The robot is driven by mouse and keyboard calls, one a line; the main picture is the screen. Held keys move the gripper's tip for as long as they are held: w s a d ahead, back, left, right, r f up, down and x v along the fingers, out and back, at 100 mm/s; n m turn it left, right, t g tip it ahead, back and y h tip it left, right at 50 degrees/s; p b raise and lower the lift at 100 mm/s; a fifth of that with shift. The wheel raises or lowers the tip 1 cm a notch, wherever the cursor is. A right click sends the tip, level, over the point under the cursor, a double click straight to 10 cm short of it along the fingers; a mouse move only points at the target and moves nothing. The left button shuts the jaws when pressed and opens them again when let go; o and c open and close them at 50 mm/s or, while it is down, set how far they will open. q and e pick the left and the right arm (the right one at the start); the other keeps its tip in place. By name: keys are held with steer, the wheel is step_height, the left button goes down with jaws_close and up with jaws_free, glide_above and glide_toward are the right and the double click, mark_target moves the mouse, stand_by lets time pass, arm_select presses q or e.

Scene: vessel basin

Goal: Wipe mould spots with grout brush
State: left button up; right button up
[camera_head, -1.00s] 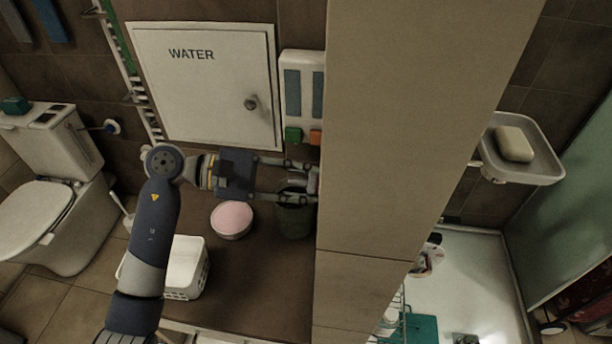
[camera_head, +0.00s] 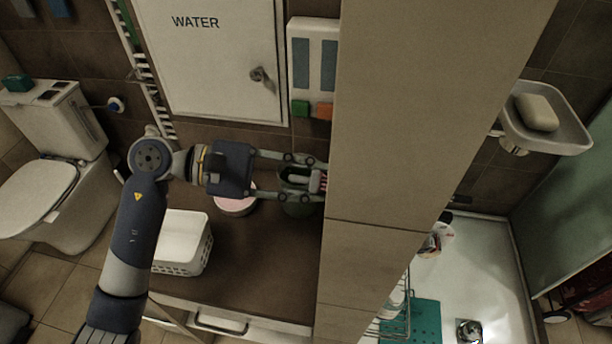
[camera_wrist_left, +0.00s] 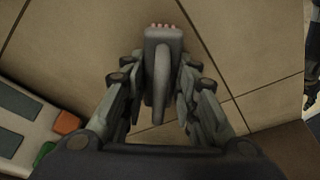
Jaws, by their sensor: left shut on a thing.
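My left gripper (camera_head: 322,178) is shut on the grout brush (camera_head: 298,179), grey with short pinkish bristles. I cannot tell whether the bristles touch the tiles. No mould spots can be made out. My right gripper is not in view.
A pink-topped round tub (camera_head: 234,205) and a white basket (camera_head: 183,243) stand on the brown counter (camera_head: 255,265). Behind are the WATER hatch (camera_head: 225,65) and a wall panel (camera_head: 314,65) with green and orange buttons. A soap dish (camera_head: 560,135) juts out right of the wall.

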arm_select(q)
steer(key=w+b, duration=0.2)
steer(key=b, duration=0.1)
steer(key=shift+w+d+f, duration=0.15)
steer(key=shift+w+d, duration=0.15)
steer(key=shift+w, duration=0.1)
steer(key=w+b, duration=0.2)
steer(key=w+d+b, duration=0.1)
steer(key=w, duration=0.1)
steer(key=shift+w+r+b, duration=0.2)
steer(key=shift+w+b, duration=0.15)
steer(key=shift+b, duration=0.05)
steer(key=w+a+b, duration=0.1)
steer(key=a+b, duration=0.3)
steer(key=a, duration=0.2)
stand_by(0.4)
